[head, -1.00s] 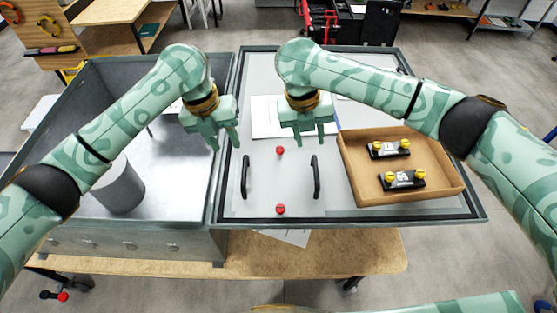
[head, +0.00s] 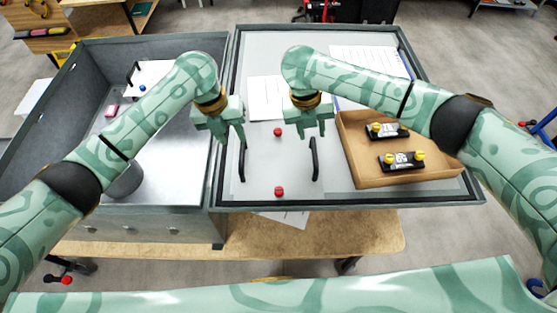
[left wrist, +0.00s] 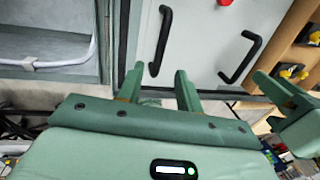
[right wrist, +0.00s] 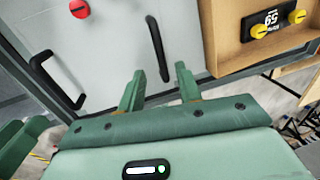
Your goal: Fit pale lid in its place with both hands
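The pale lid (head: 278,163) is a light grey plate lying flat on the right-hand worktop. It has a left black handle (head: 243,161), a right black handle (head: 315,159) and two red knobs (head: 278,132). My left gripper (head: 235,139) is open and empty near the far end of the left handle; that handle (left wrist: 161,42) stands ahead of its parted fingers (left wrist: 158,88) in the left wrist view. My right gripper (head: 312,131) is open and empty near the right handle's far end; this handle (right wrist: 157,48) lies ahead of its fingers (right wrist: 160,84) in the right wrist view.
A brown tray (head: 410,177) with black, yellow-knobbed parts (head: 402,160) is right of the lid. Paper sheets (head: 264,98) lie behind it. A deep, open grey case (head: 180,165) is at the left, holding a grey cylinder (head: 125,182). The worktop has a dark raised rim (head: 350,203).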

